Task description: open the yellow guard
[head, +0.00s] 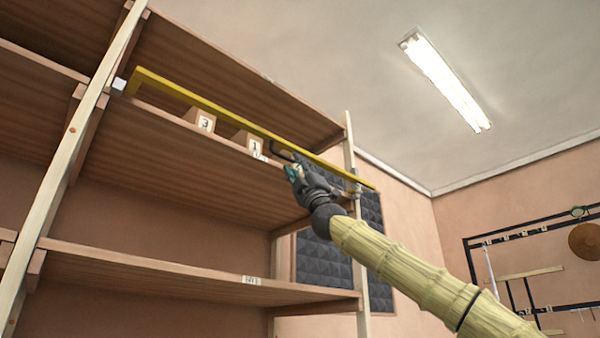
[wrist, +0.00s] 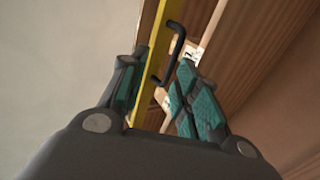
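A dark bracket-shaped handle (wrist: 181,42) stands off the bar; in the head view the handle (head: 279,152) is small and partly merged with my gripper. My gripper (head: 288,166) is at the handle, right of the bar's middle. In the wrist view my gripper (wrist: 157,82) has its teal-padded fingers apart, with the handle's near end appearing between them. I cannot tell whether they touch it.
Numbered wooden boxes, marked 3 (head: 206,123) and 1 (head: 254,145), stand on the shelf behind the bar. A pale upright post (head: 352,160) is close to my gripper's right. A lower shelf (head: 190,277) runs below.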

